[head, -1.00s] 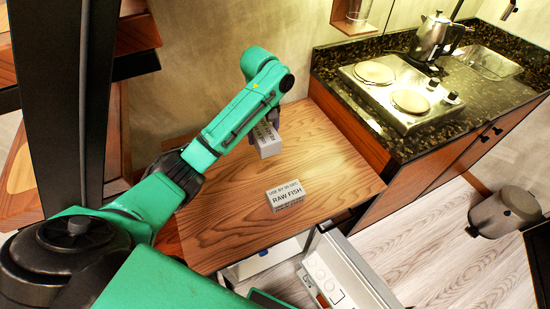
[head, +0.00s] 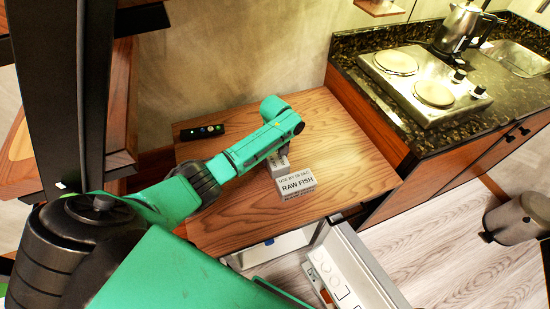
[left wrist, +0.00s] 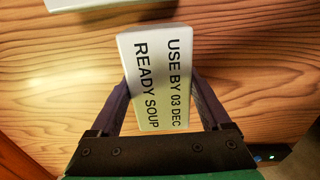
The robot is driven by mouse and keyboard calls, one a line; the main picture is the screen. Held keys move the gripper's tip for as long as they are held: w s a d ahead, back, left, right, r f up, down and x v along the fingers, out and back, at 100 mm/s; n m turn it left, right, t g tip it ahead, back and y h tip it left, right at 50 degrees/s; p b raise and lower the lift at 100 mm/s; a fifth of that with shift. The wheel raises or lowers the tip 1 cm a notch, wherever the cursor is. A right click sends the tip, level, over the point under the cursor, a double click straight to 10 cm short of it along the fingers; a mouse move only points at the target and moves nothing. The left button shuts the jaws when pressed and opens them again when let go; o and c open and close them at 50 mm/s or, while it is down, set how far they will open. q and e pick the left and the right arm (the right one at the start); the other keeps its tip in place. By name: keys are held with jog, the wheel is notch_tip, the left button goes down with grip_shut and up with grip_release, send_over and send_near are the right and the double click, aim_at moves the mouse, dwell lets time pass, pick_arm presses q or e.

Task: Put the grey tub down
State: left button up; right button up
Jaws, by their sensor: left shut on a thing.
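My left gripper (head: 277,154) is shut on a small grey tub (head: 279,167), low over the wooden table top just behind the other tub. In the left wrist view the held tub (left wrist: 154,80) lies between the two fingers (left wrist: 160,105), its label reading "READY SOUP, USE BY 03 DEC". I cannot tell whether its underside touches the wood. A second grey tub (head: 297,187) labelled "RAW FISH" stands on the table, close in front of the held one and partly overlapping it in view. My right gripper is not in view.
The wooden table top (head: 340,150) is clear to the right and behind. A black remote-like object (head: 202,131) lies at its back left. A counter with a two-plate hob (head: 425,85) and a kettle (head: 460,25) stands at right.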

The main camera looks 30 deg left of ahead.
pick_arm(q)
jog(key=shift+f, duration=0.35)
jog(key=shift+f, duration=0.1)
jog(key=o, duration=1.6)
jog(key=shift+c, duration=0.2)
